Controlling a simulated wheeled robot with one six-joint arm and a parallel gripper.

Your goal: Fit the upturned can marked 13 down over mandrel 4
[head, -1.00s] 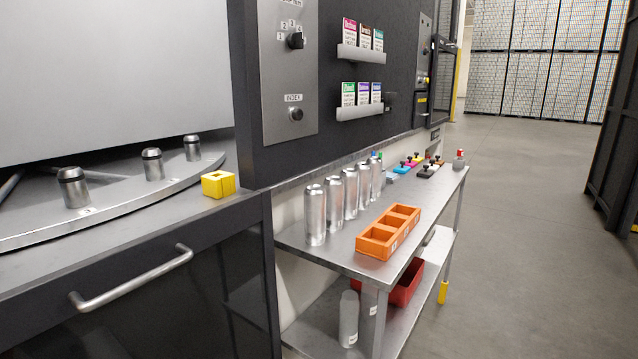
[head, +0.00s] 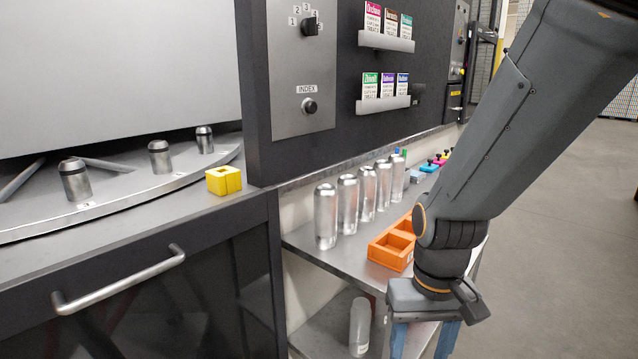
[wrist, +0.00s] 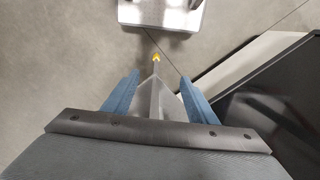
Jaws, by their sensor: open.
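Several silver upturned cans (head: 326,216) stand in a row on the metal table. Another silver can (head: 359,325) with a small white label stands on the lower shelf. I cannot read a 13 on any can. Three metal mandrels show on the curved plate at left: a near one (head: 75,182), a middle one (head: 160,158) and a far one (head: 205,140). Their number marks are too small to tell which is mandrel 4. My gripper (head: 424,338) points down at the table's front side, right of the lower can.
An orange divided tray (head: 388,256) sits on the table (head: 345,262), close to my wrist. A yellow block (head: 223,181) lies on the machine ledge. A cabinet handle (head: 120,285) sticks out at left. Open floor (head: 560,220) lies to the right.

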